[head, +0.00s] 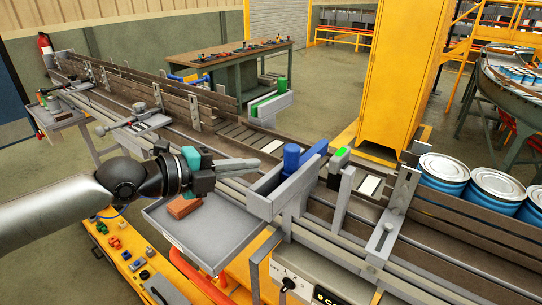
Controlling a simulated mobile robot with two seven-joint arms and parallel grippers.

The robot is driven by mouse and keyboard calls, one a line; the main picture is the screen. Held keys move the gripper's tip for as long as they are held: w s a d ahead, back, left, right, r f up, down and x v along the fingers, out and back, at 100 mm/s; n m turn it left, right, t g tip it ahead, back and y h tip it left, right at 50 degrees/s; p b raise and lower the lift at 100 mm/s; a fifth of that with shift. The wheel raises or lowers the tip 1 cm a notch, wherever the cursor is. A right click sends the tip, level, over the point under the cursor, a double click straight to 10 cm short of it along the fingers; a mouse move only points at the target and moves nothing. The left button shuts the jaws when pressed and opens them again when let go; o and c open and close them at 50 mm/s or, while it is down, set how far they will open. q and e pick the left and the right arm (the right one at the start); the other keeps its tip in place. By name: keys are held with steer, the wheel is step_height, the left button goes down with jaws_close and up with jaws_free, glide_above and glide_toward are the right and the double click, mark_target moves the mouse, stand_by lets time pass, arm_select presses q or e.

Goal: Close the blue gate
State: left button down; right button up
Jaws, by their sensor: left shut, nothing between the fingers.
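A blue bar (314,152), which looks like the blue gate, lies slanted along the near side of the conveyor, right of centre. A blue upright cylinder (291,158) stands at it, above a grey box-like housing (268,197). I cannot tell from this view how far the gate is swung. My left gripper (257,164) comes in from the left, with its grey fingers shut and empty. Its tips point right, just left of the blue cylinder, and appear apart from it. My right gripper is not in view.
A grey tray (215,232) with a reddish-brown block (184,207) is below my left gripper. A green-topped part (341,156) stands right of the gate. Blue-and-white drums (444,170) stand at right behind the dark conveyor rail (462,222). A yellow cabinet (395,70) is behind.

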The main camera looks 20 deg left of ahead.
mark_target(285, 157)
arm_select(q)
steer(key=w+d+p, duration=0.1)
steer(key=w+d, duration=0.1)
steer(key=w, duration=0.1)
steer(key=shift+d+p, duration=0.3)
steer(key=shift+p+x, duration=0.3)
steer(key=shift+x, duration=0.6)
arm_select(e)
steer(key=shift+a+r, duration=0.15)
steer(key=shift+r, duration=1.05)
arm_select(q)
steer(key=shift+w, duration=0.15)
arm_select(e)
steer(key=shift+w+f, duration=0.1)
